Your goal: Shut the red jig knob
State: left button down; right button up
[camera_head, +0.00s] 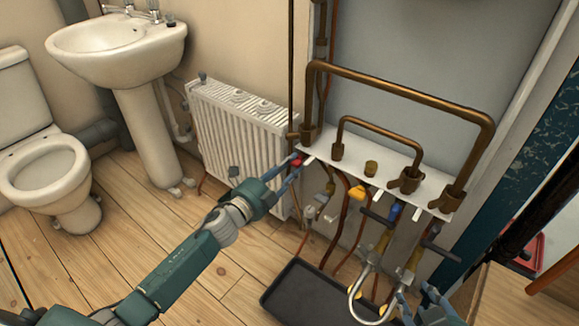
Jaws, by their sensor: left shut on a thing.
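The red jig knob (297,161) is at the left end of the white jig plate (318,153), on its front edge. It shows as a small red patch between the fingers of my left gripper (292,167). My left gripper is shut on the knob, and its fingers hide most of it, so I cannot tell how far it is turned. My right gripper (417,303) is at the bottom edge, low in front of the jig's right side. Its two fingers are apart, with nothing visible between them.
Copper pipes (405,97) rise from the jig plate. A yellow knob (357,194) and a blue knob (394,212) sit along its front. A black tray (300,296) lies on the floor below. A white radiator (238,128), basin (118,40) and toilet (42,150) stand left.

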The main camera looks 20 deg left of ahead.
pick_arm(q)
jog(key=shift+s+d+f, duration=0.15)
jog(key=shift+d+f, duration=0.05)
jog(key=shift+f, duration=0.2)
jog(key=c, duration=1.5)
grip_release()
jog(key=shift+r, duration=0.15)
jog(key=shift+a, duration=0.1)
jog(key=v, duration=1.2)
jog(key=shift+r, duration=0.1)
